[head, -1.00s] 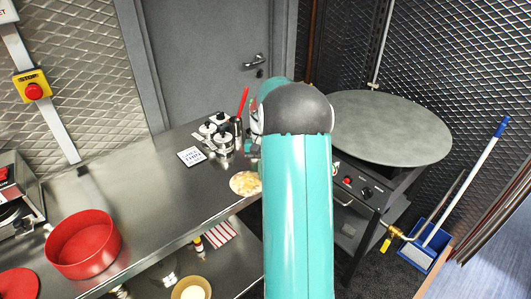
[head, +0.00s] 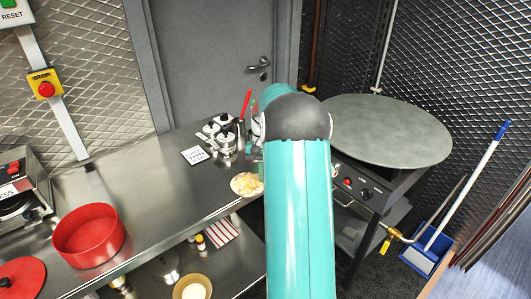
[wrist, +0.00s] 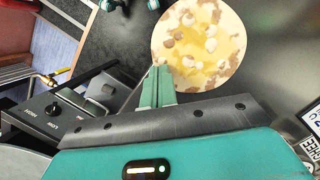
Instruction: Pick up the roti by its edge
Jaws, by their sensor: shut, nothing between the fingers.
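The roti (head: 246,186) is a round, pale flatbread with a yellow middle and brown spots. It lies flat on the steel counter near its front edge, partly hidden by my arm in the head view. In the wrist view the roti (wrist: 215,50) fills the top centre. My gripper (wrist: 158,68) has its two teal fingers shut together with nothing between them. The fingertips overlap the roti's near left rim in the wrist picture; I cannot tell whether they touch it. In the head view my arm mostly hides the gripper.
Lidded metal pots (head: 222,138) and a white printed card (head: 195,156) stand behind the roti on the counter (head: 150,190). A red pan (head: 88,250) is at the left. A large round griddle (head: 390,130) with control knobs is right of my arm. A grey door is behind.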

